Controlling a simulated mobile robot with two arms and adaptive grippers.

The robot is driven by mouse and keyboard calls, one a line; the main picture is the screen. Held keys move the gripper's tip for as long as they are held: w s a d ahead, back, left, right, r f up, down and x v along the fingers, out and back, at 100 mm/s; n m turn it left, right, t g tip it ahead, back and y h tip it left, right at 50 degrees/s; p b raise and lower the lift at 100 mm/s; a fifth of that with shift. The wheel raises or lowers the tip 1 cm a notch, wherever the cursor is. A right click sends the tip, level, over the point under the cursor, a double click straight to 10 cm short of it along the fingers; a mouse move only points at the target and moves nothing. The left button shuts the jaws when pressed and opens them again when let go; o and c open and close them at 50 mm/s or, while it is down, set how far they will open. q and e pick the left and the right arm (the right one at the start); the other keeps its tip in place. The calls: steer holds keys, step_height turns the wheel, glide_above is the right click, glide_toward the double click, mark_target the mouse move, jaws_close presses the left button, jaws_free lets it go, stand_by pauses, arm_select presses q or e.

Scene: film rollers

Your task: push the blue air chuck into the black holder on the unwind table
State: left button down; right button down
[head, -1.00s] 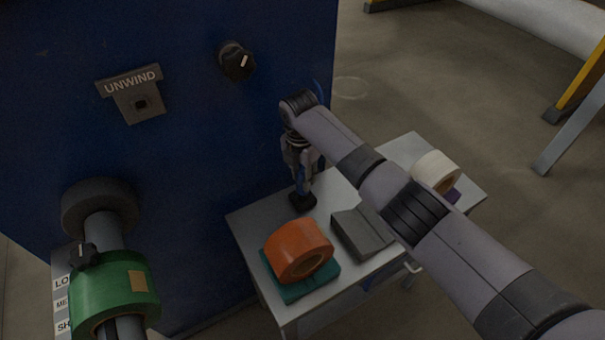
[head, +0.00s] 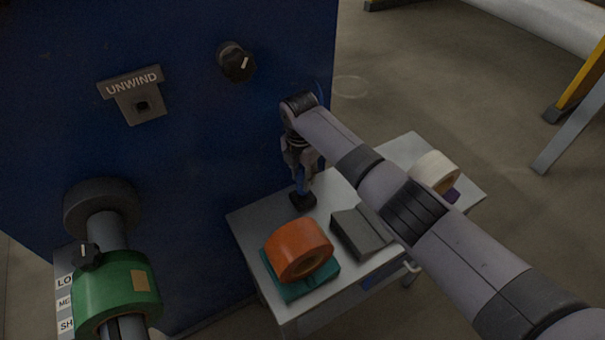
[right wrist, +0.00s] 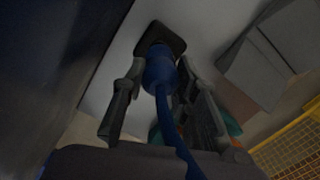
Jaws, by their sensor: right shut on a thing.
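The blue air chuck (right wrist: 159,72) is held upright between the fingers of my right gripper (head: 300,176). In the head view the chuck (head: 299,188) shows as a small blue piece under the gripper. The black holder (head: 302,201) sits on the table by the blue cabinet. The chuck's lower end meets the holder (right wrist: 160,38) in the right wrist view; how deep it sits I cannot tell. The right gripper (right wrist: 165,100) is shut on the chuck, with the blue hose running back from it. My left gripper is not in view.
The unwind table (head: 250,226) also bears an orange roll (head: 298,248) on a teal block (head: 292,287), a grey block (head: 358,232) and a white roll (head: 433,172). The blue cabinet (head: 200,125) stands close on the left. A green roll (head: 112,290) is on the spindle.

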steer(key=shift+f+b, duration=0.4)
steer(key=shift+f, duration=0.15)
steer(key=c, duration=1.2)
jaws_free()
steer(key=shift+r, duration=0.1)
steer(key=r, duration=1.2)
steer(key=shift+s+a, duration=0.2)
steer(key=shift+s, duration=0.1)
